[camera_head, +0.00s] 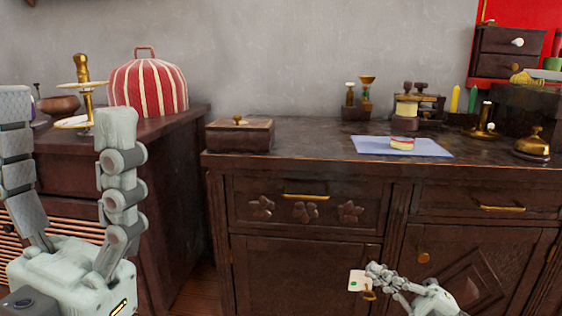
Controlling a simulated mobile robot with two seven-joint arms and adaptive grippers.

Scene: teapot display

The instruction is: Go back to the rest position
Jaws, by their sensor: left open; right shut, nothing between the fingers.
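My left gripper (66,112) is large and close at the left of the head view. Its two jointed grey fingers point up and stand wide apart with nothing between them. Behind it is the left cabinet. My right gripper (374,279) is small and low, right of the picture's middle, in front of the lower doors of the dark wooden sideboard (310,170). Its fingers look closed. A small white plate (356,281) with a green spot shows at its tip; I cannot tell whether they touch.
On the sideboard are a lidded wooden box (240,137), a blue mat (425,149) with a small round tin (402,143), and a brass bell (533,143). A red striped cosy (148,84) and a tiered stand (78,122) are on the left cabinet.

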